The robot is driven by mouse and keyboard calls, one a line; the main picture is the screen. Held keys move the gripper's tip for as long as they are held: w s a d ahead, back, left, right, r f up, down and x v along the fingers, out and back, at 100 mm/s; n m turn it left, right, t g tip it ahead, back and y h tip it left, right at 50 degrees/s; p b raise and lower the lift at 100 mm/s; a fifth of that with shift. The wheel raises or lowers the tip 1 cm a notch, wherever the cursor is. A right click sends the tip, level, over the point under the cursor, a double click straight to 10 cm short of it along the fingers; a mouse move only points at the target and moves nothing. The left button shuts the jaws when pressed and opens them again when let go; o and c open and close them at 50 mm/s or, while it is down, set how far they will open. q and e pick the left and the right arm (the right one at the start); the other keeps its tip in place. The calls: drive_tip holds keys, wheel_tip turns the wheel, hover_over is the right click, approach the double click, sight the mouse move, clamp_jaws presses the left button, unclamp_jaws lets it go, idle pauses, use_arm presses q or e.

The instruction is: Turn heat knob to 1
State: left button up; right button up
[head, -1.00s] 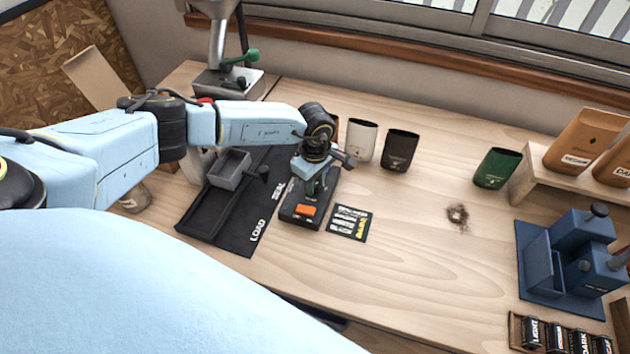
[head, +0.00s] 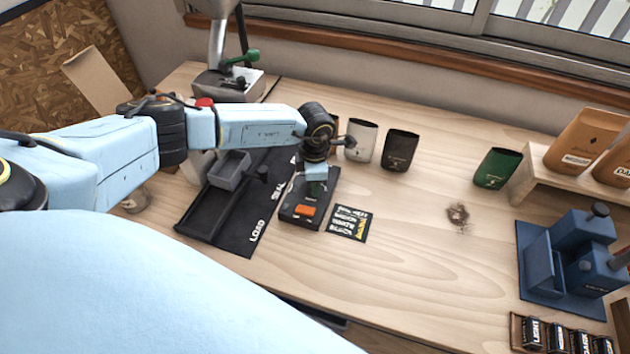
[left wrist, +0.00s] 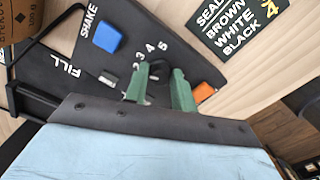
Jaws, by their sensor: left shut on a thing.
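The black heat unit (head: 291,213) stands on the table with an orange switch (head: 305,210) on its front part. My left gripper (head: 315,187) is over it, pointing down. In the left wrist view my left gripper's green fingers (left wrist: 160,90) are shut on the heat knob, which they mostly hide. The printed numbers 2, 3, 4 and 5 curve around the far side of the knob. The 1 and the knob's pointer cannot be made out. The orange switch also shows just right of the fingers in the left wrist view (left wrist: 203,92). My right gripper is not in view.
A printed card (head: 349,223) lies right of the unit. A black mat (head: 235,238) with a grey tray (head: 230,170) is on its left. White (head: 361,140), dark (head: 400,150) and green (head: 497,168) bags stand behind. The middle of the table is mostly clear.

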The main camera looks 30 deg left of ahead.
use_arm(q)
drive_tip(key=n, duration=0.4)
drive_tip(key=shift+n, duration=0.3)
drive_tip(key=shift+n+p, duration=0.65)
drive_tip(key=shift+n, duration=1.35)
drive_tip(key=o, duration=1)
drive_tip(key=shift+r, duration=0.1)
wheel_tip(320, 180, up, 13)
drive_tip(key=shift+r+b, duration=0.1)
drive_tip(key=shift+b, duration=0.3)
